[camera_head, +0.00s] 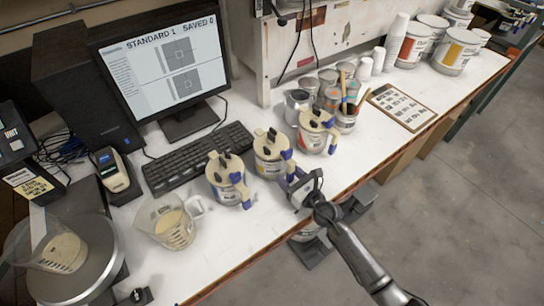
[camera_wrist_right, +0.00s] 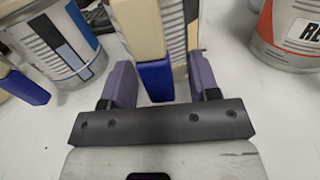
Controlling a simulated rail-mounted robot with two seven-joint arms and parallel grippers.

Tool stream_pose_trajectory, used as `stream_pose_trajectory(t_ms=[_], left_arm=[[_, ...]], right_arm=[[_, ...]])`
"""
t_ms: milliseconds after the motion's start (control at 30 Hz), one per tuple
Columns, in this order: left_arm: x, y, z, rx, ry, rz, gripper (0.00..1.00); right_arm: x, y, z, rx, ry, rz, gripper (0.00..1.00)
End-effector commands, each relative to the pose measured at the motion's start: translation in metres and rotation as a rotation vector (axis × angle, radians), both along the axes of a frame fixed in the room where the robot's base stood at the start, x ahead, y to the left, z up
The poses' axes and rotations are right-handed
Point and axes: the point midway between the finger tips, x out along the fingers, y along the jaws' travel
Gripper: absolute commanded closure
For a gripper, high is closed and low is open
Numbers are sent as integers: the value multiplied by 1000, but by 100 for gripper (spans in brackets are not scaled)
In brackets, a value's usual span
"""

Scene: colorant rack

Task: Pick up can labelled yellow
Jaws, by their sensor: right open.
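Three lidded cans with cream tops and blue-tipped handles stand in a row on the white bench. The middle can (camera_head: 268,167) has a yellowish patch on its label, whose text is too small to read. My right gripper (camera_head: 292,183) is at its front right side. In the right wrist view the open right gripper (camera_wrist_right: 160,82) has a purple finger on each side of the middle can's cream handle, which ends in a blue tip (camera_wrist_right: 156,82). The handle hides much of this can. Whether the fingers touch it cannot be told. My left gripper is not in view.
A blue-labelled can (camera_head: 229,189) stands left and a red-labelled can (camera_head: 313,138) right, both close to my right gripper. A keyboard (camera_head: 195,155) lies behind. A measuring jug (camera_head: 170,222) stands further left. The bench's front edge is near.

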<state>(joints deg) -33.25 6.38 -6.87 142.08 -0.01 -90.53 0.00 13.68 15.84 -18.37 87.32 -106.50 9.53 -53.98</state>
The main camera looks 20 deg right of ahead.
Motion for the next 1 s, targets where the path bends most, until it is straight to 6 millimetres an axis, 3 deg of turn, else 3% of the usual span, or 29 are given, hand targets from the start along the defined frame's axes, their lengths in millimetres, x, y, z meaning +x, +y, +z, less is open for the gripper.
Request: stream_pose_trajectory(t_ms=[67,633,1000], left_arm=[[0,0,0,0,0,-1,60],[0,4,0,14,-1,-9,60],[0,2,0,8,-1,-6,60]], right_arm=[[0,0,0,0,0,0,46],[0,0,0,0,0,0,100],[0,0,0,0,0,0,100]])
